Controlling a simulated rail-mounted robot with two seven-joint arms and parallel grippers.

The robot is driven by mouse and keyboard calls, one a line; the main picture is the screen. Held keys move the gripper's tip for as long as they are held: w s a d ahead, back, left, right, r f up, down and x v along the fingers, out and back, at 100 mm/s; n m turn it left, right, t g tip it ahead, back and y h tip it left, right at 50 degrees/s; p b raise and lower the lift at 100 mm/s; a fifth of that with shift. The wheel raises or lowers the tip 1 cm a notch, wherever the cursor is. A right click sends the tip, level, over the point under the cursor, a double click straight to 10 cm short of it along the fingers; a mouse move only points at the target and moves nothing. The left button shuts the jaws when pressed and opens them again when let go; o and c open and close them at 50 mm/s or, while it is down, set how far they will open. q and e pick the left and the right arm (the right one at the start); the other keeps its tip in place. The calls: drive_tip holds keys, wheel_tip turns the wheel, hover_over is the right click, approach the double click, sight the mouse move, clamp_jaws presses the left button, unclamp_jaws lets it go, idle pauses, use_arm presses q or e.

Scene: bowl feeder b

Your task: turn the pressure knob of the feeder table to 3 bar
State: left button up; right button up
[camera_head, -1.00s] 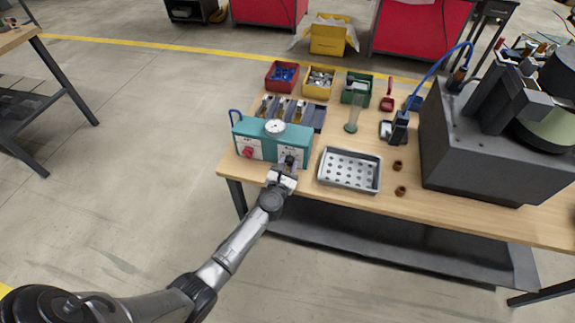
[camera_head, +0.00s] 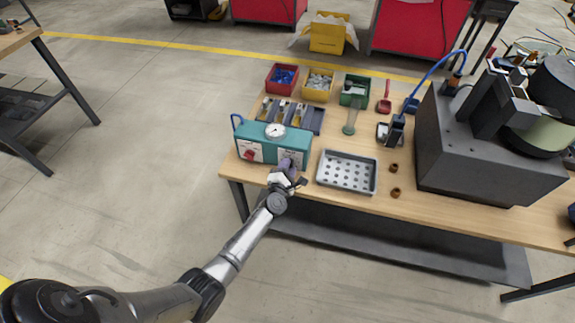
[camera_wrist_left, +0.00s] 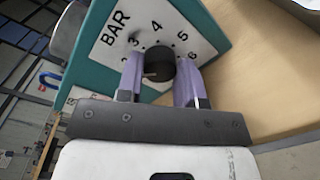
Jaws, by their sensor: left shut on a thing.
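The teal pressure box (camera_head: 265,150) of the feeder table stands at the table's front left corner, with a round white gauge (camera_head: 275,131) on top. Its black pressure knob (camera_wrist_left: 160,66) sits on a white plate marked BAR, with numbers 2 to 6 around it. My left gripper (camera_head: 288,166) is at the box's front right. In the left wrist view its lilac fingers (camera_wrist_left: 160,73) are shut on the knob, one on each side. A pale mark on the knob points left, roughly towards the 2 side. The gauge needle is too small to read. My right gripper is not in view.
A red knob (camera_head: 250,155) is on the box's left front. A grey perforated tray (camera_head: 347,172) lies to the right, with two small brown parts beyond it. Red, yellow and green bins stand behind. The large dark bowl feeder (camera_head: 490,155) fills the table's right.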

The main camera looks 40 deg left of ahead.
use_arm(q)
drive_tip(key=m+p, duration=0.2)
drive_tip(key=m, duration=0.2)
drive_tip(key=shift+m+y+p, duration=0.3)
drive_tip(key=shift+m+p, duration=0.4)
drive_tip(key=shift+m, duration=1.5)
drive_tip(key=o, duration=0.9)
drive_tip(key=shift+s+d+p, duration=0.3)
drive_tip(key=shift+s, duration=0.15)
drive_tip(key=p+v, duration=0.2)
drive_tip(key=v, duration=1)
drive_tip(key=shift+s+d+r, duration=0.15)
drive_tip(key=shift+s+r, duration=0.05)
drive_tip(key=shift+s, duration=0.15)
